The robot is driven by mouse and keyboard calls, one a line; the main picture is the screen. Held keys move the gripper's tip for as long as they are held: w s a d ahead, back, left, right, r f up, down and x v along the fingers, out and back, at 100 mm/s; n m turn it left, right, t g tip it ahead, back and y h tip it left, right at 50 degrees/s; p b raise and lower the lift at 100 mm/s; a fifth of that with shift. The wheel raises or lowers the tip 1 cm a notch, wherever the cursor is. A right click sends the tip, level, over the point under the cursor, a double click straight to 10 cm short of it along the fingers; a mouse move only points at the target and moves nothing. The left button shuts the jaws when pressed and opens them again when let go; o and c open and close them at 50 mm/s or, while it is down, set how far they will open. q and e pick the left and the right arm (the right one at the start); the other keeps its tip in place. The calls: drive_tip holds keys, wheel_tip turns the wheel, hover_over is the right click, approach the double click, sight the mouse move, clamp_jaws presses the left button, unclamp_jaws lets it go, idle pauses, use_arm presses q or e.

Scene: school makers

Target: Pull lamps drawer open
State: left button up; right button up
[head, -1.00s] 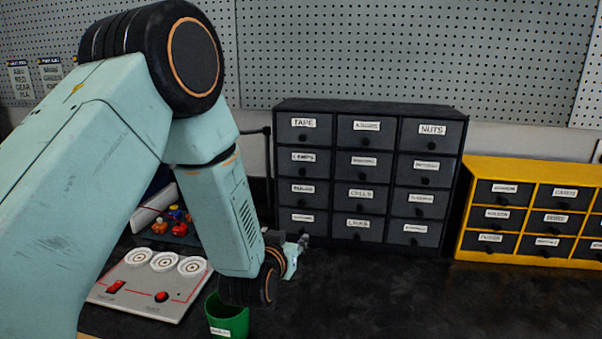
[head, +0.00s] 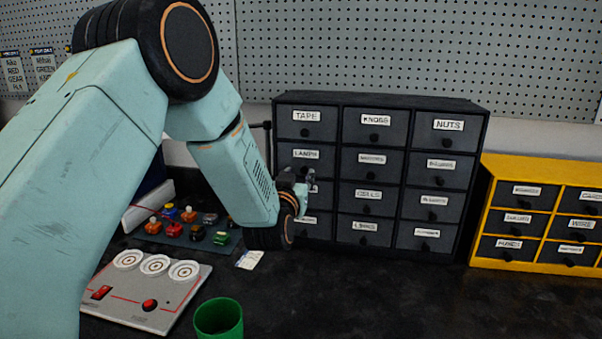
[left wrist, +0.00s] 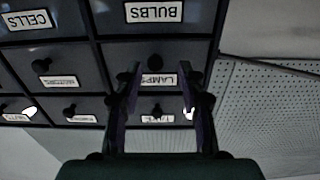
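The lamps drawer (head: 288,156) is in the left column of a dark grey cabinet, second from the top, under the tape drawer (head: 288,124). It looks shut. My left gripper (head: 305,177) is in front of this column, just below the LAMPS label, and hides the knob in the head view. In the left wrist view, which is upside down, my left gripper (left wrist: 158,78) is open with a finger on each side of the LAMPS label (left wrist: 155,80). The round lamps knob (left wrist: 154,61) shows between the fingertips. I cannot tell any contact. My right gripper is out of view.
A yellow drawer cabinet (head: 478,222) stands to the right. A green cup (head: 219,318), a grey switch panel (head: 130,300) and several small coloured parts are on the dark bench below my arm. The bench at front right is clear.

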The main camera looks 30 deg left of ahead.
sight(311, 151)
use_arm(q)
drive_tip(key=shift+w+a, duration=0.15)
drive_tip(key=shift+w, duration=0.45)
drive_tip(key=shift+w+d+r, duration=0.2)
drive_tip(key=shift+w+d, duration=0.2)
drive_tip(key=shift+w, duration=0.35)
drive_tip(key=shift+w+a+f, duration=0.1)
drive_tip(key=shift+a+f, duration=0.1)
drive_tip(key=shift+a, duration=0.3)
drive_tip(key=shift+d+r, duration=0.15)
drive_tip(key=shift+d, duration=0.2)
drive_tip(key=c, duration=0.4)
drive_tip(key=shift+a, duration=0.1)
clamp_jaws()
